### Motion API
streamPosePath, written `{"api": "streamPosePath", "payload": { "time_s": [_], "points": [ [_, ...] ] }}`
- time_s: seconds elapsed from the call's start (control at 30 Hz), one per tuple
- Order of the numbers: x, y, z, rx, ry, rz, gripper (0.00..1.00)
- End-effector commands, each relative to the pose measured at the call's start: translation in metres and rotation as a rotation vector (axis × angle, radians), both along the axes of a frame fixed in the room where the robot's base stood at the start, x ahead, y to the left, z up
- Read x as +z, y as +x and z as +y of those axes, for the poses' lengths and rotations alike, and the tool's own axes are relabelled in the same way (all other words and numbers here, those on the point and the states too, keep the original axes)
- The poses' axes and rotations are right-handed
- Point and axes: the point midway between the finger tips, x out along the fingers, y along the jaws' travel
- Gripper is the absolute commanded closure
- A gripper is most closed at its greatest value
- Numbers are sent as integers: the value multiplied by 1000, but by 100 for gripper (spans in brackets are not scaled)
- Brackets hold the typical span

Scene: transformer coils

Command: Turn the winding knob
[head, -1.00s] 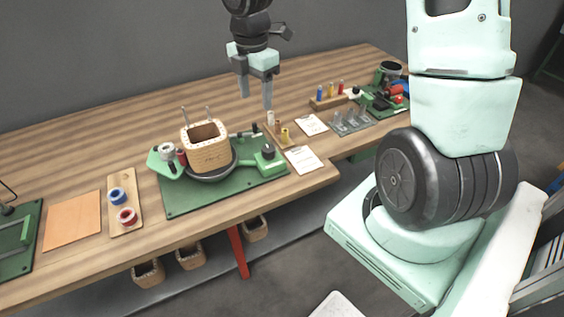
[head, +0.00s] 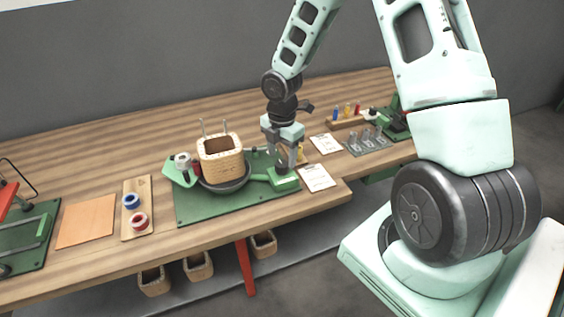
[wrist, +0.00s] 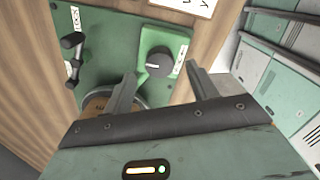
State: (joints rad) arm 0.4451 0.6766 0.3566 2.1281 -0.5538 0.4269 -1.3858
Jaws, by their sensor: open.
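The winding knob (wrist: 158,62) is a dark round knob with a pale pointer line, on a green box in the wrist view. My gripper (wrist: 165,82) is open, with one finger on each side below the knob in that view, and nothing is between the fingers. In the head view my gripper (head: 289,160) is low over the right end of the green winding machine (head: 190,212) and hides the knob. I cannot tell whether the fingers touch the knob. A square wooden coil former (head: 220,162) sits on the machine's dark round plate (head: 228,186).
A lever switch labelled LOCK (wrist: 72,45) is left of the knob in the wrist view. White cards (head: 318,178) lie right of the machine. A board with blue and red spools (head: 137,190) is to its left. Glass pieces (head: 368,140) stand farther right.

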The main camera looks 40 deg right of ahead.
Motion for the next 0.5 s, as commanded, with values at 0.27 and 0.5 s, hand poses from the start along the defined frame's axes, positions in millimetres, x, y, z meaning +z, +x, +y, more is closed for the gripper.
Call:
{"api": "streamPosePath", "payload": {
  "time_s": [0.27, 0.5],
  "points": [
    [-30, 0, 0, 0, -1, 0, 42],
    [-33, 0, 0, -1, -1, 0, 42]
  ]
}}
